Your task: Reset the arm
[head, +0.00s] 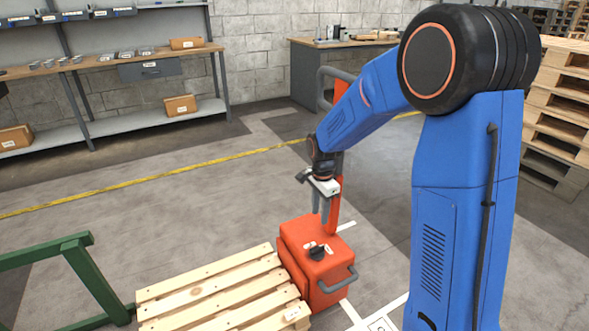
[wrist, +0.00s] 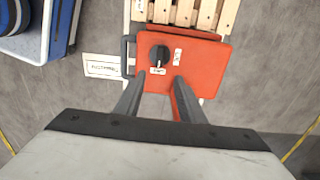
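My gripper (head: 321,215) hangs at the end of my bent blue arm, pointing down above an orange-red pallet truck (head: 315,260). In the wrist view my gripper (wrist: 160,88) has its two grey fingers apart, with nothing held between them. The truck's flat red top (wrist: 203,62) lies beyond the fingertips, with a black knob (wrist: 159,53) on it. The knob also shows in the head view (head: 316,252). The fingers look clear of the truck, though the exact gap is hard to tell.
A wooden pallet (head: 215,290) adjoins the truck. The truck's upright handle (head: 335,190) stands close behind my gripper. A green frame (head: 85,275) is at lower left. Shelving (head: 110,128) and a workbench (head: 330,80) line the wall. Stacked pallets (head: 560,110) stand right. Floor left of the gripper is open.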

